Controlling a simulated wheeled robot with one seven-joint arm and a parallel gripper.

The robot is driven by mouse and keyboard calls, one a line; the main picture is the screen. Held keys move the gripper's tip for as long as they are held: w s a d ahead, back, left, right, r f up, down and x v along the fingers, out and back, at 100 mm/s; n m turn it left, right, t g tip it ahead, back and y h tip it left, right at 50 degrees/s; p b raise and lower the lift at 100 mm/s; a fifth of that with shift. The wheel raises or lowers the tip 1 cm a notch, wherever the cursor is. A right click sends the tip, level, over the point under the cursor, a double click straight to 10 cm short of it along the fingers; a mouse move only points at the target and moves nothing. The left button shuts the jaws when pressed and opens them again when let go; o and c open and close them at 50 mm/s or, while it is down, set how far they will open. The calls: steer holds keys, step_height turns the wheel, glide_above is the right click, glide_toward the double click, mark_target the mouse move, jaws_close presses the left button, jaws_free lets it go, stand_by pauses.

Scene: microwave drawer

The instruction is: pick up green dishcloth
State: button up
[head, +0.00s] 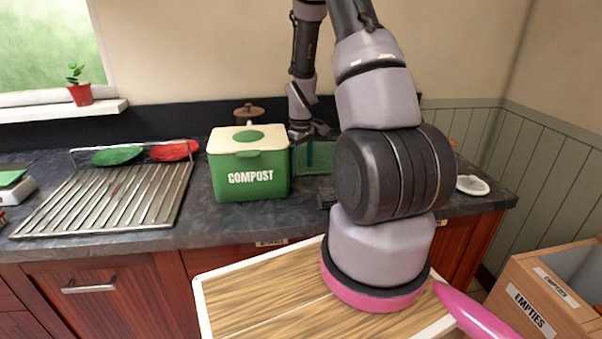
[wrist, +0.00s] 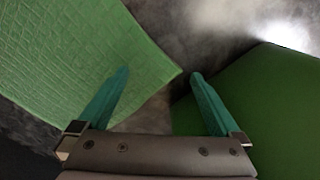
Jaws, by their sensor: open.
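The green dishcloth (wrist: 75,50), light green with a woven grid, fills the upper left of the wrist view. One corner of it reaches between the fingertips of my gripper (wrist: 159,73). My gripper is open, with teal fingers and nothing clamped. In the head view, the dishcloth (head: 327,158) shows as a green patch just right of the compost bin, partly hidden by my arm. There my gripper (head: 309,155) is over it, pointing down. I cannot tell whether the fingers touch the cloth.
The green compost bin (head: 248,170) stands close on the left; its side (wrist: 265,100) is near a finger in the wrist view. A drying rack (head: 110,198) with a green item (head: 117,155) and a red item (head: 175,150) is farther left. A white dish (head: 473,186) sits right.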

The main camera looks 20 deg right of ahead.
jaws_close()
stand_by(0.6)
step_height(320, 180, up, 12)
stand_by(0.5)
step_height(320, 180, up, 27)
stand_by(0.7)
